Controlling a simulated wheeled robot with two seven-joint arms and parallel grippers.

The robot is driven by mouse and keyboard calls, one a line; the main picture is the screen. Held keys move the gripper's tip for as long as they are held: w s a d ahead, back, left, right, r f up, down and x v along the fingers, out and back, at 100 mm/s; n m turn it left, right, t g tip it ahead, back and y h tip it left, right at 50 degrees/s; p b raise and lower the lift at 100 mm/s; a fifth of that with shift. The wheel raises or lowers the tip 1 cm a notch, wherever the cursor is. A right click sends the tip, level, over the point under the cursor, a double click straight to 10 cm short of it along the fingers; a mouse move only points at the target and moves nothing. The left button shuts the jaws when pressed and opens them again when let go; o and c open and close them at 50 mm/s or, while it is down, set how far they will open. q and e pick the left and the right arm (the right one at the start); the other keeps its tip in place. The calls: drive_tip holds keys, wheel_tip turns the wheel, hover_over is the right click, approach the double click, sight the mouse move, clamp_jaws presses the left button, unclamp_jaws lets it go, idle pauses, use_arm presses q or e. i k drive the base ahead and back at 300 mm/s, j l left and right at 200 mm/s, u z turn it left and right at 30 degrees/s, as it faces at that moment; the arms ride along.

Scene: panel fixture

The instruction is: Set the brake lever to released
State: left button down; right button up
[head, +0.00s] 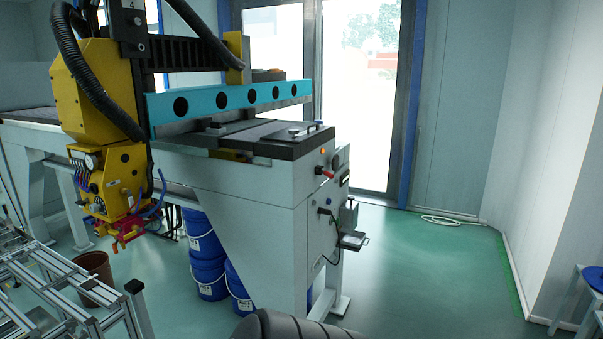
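A large machine with a light grey frame (262,200) stands in the middle of the head view. Its right end face carries a panel with small controls. A small lever with a red tip (325,172) sticks out near the top of this face, below an orange light (323,151). A second small dark control (324,211) sits lower down. I cannot tell for sure which of these is the brake lever, and its setting is too small to read. Neither of my grippers shows in the head view.
A small shelf (354,241) juts from the end face. Blue buckets (208,272) stand under the machine. A brown bin (95,268) and metal frames stand at left. A dark ribbed shape (285,326) fills the bottom centre. Green floor right of the machine is mostly clear.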

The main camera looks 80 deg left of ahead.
sight(329, 175)
drive_tip(key=u, duration=2.55)
